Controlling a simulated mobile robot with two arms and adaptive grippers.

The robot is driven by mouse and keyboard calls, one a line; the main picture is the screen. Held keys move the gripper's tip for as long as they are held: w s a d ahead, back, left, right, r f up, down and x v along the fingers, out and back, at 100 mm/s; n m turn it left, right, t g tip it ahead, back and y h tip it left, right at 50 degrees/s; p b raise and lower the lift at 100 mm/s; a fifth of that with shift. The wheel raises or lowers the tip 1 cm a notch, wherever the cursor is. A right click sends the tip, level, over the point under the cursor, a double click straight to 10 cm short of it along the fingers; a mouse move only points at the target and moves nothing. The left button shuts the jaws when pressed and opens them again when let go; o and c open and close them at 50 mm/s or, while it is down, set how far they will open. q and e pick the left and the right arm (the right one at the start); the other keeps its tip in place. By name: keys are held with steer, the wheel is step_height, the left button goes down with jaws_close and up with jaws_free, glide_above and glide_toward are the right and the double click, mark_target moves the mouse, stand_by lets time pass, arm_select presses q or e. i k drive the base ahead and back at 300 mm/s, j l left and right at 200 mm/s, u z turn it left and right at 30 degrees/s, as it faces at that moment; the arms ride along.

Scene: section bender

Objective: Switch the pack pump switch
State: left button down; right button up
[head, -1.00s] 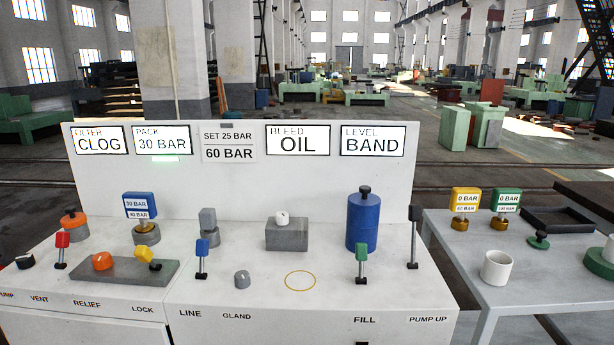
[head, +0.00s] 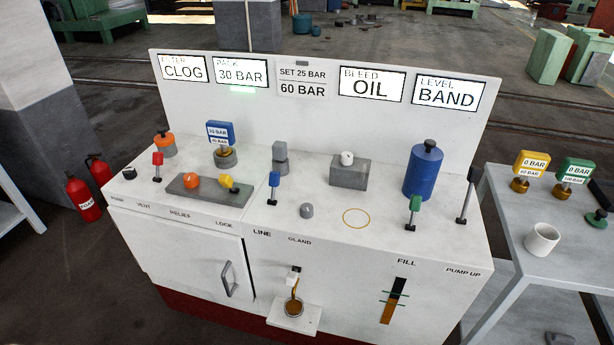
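A small black knob (head: 129,173) sits at the far left of the white console top (head: 330,205), above a small label that seems to read PUMP. The PACK display (head: 241,72) on the back panel reads 30 BAR, with a green glow under it. A red-handled lever (head: 157,160) stands just right of the black knob, above the VENT label. Which way the knob is turned is too small to tell. Neither of my grippers shows in the head view.
An orange-capped part (head: 164,143), a gauge with a blue head (head: 221,133) and a grey plate (head: 210,190) with orange and yellow knobs stand nearby. A blue cylinder (head: 423,172) is at right. A side table (head: 490,215) stands right; fire extinguishers (head: 83,199) stand left.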

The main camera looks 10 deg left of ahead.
mark_target(129, 173)
steer(key=u, duration=1.55)
steer(key=i+j, duration=0.95)
steer(key=i, duration=0.25)
